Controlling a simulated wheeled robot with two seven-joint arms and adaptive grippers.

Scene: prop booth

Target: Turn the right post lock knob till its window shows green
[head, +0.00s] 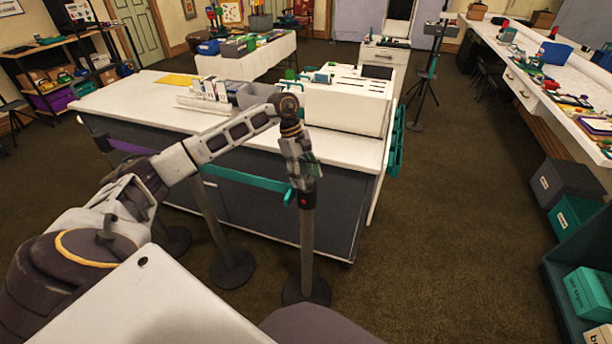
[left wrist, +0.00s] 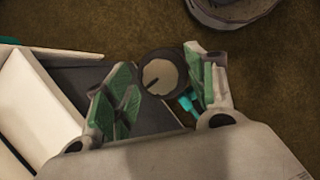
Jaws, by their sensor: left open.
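The right post (head: 307,245) stands upright at the front corner of the white-topped table, with a teal belt (head: 248,181) running left from its dark head. A small red spot shows on the head, facing me; I see no green there. In the left wrist view the post's round lock knob (left wrist: 162,76) has a pale face, a dark rim and a dark line across it. My left gripper (head: 303,178) points down over the post top. Its green-padded fingers are open on either side of the knob, with gaps visible. The fingers partly hide the post top in the head view. My right gripper is out of view.
The white-topped table (head: 135,102) stands close behind the post, with a white box and small items on it. Other posts with round bases (head: 232,268) stand to the left. Carpet at right (head: 450,230) is clear up to a teal shelf (head: 565,300).

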